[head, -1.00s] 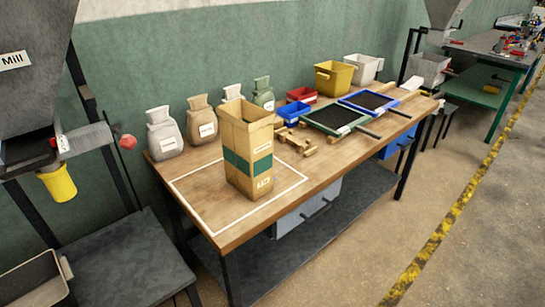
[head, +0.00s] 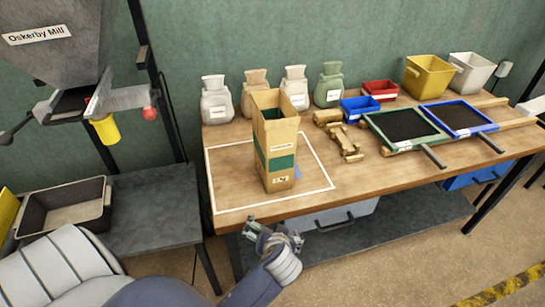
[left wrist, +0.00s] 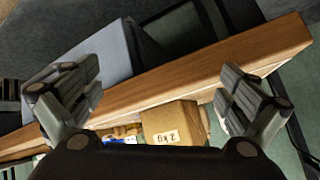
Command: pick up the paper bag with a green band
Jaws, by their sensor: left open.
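The tan paper bag with a green band (head: 281,167) stands upright and open-topped on the wooden table, inside a white outlined rectangle. My left gripper (head: 276,240) is in front of and below the bag, by the table's front edge, apart from the bag. In the left wrist view, the gripper (left wrist: 155,95) is open, its fingers wide apart and empty. The lower part of the bag (left wrist: 172,125) with a "2 kg" label shows beyond the table edge, between the fingers. My right gripper does not show.
The wooden table's front edge (left wrist: 150,93) lies close to my left gripper. Several small sacks (head: 294,88) stand behind the bag. Wooden pieces (head: 346,145) and a green-framed sieve (head: 403,128) lie to its right. A mill (head: 60,45) stands left.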

